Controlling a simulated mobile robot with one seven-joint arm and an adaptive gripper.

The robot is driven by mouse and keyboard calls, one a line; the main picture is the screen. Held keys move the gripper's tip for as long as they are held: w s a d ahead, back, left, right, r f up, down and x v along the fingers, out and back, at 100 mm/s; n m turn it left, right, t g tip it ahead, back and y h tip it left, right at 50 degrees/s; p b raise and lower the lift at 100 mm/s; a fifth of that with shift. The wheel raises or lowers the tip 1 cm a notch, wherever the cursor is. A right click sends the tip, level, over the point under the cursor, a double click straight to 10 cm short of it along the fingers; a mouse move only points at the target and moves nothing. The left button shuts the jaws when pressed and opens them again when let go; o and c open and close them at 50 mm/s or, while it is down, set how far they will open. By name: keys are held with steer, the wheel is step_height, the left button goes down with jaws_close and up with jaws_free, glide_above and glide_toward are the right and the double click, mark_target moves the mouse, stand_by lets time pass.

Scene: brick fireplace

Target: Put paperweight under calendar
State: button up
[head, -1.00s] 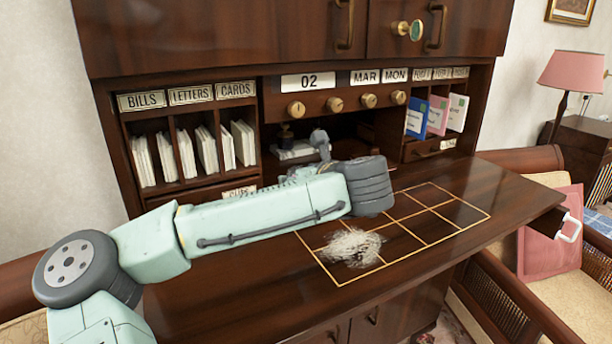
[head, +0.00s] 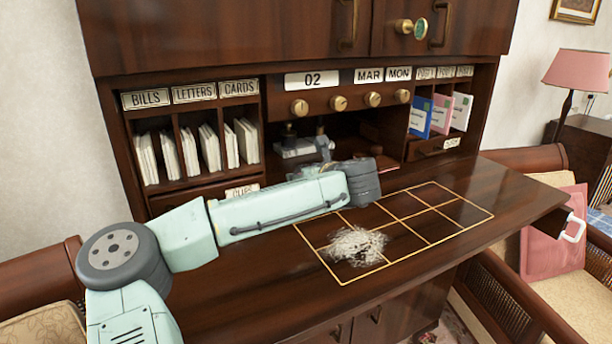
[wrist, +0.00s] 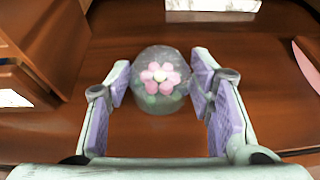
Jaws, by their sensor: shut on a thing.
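The paperweight (wrist: 158,80) is a clear glass dome with a pink flower inside, in the middle of the wrist view. My gripper (wrist: 161,76) is shut on it, with a purple-padded finger at each side. I cannot tell whether the paperweight touches the wood below. The calendar (head: 312,80) is the row of plates reading 02, MAR and MON above several brass knobs in the head view. Below it is an open dark compartment. In the head view, my arm reaches to the front of this compartment and largely hides the gripper and paperweight.
Envelope slots (head: 195,148) stand left and colourful folders (head: 440,114) right. A gold grid (head: 408,220) with a whitish tangled clump (head: 356,246) marks the desktop (head: 250,285); its front is otherwise clear.

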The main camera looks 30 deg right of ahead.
steer(key=o, duration=1.1)
steer(key=shift+f, duration=0.15)
steer(key=o, duration=0.4)
steer(key=shift+o, duration=0.2)
steer(key=shift+s+r, duration=0.1)
steer(key=shift+r, duration=0.1)
steer(key=b+v, duration=0.4)
steer(key=v, duration=0.8)
